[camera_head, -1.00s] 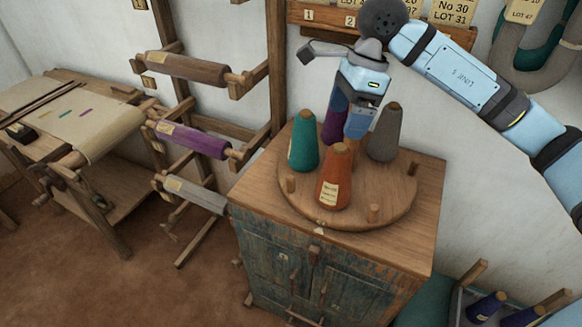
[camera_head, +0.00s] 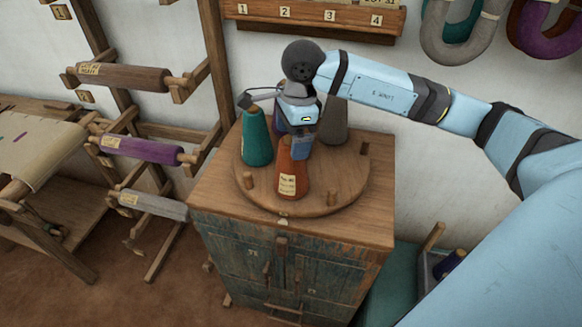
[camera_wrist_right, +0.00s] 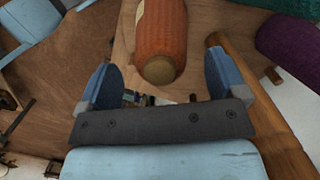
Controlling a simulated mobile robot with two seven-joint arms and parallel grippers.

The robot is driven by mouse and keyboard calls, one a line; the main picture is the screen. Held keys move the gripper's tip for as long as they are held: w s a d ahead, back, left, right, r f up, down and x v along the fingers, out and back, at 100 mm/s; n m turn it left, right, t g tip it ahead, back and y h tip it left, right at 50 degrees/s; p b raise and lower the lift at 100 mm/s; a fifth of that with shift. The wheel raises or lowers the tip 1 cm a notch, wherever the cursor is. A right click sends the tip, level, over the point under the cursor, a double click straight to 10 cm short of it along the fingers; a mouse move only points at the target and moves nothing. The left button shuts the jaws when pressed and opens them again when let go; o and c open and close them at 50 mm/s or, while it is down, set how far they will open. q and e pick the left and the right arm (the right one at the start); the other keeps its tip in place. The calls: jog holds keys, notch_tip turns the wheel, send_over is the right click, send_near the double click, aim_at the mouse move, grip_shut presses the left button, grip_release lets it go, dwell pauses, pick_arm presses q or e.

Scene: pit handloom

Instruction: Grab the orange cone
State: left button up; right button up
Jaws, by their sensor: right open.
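The orange cone (camera_head: 290,184) stands upright at the front of a round wooden board (camera_head: 330,196), with a pale label on its side. In the right wrist view the orange cone (camera_wrist_right: 162,38) points its tan tip toward my gripper. My right gripper (camera_head: 301,150) is right behind and above the cone in the head view, its fingers pointing down. In the right wrist view my right gripper (camera_wrist_right: 158,66) is open, with the cone tip framed between the two blue fingers. I see no contact. My left gripper is out of view.
A teal cone (camera_head: 257,140), a partly hidden purple cone (camera_head: 279,124) and a grey cone (camera_head: 335,122) share the board. Wooden pegs (camera_head: 332,199) stand near its rim. The board rests on a wooden cabinet (camera_head: 375,205). Yarn rollers (camera_head: 140,148) hang on a rack at left.

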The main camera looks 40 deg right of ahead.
jog(key=shift+a+f, duration=0.1)
jog(key=shift+f, duration=1.15)
jog(key=c, duration=1.3)
jog(key=shift+c, duration=0.6)
jog(key=shift+r, duration=0.2)
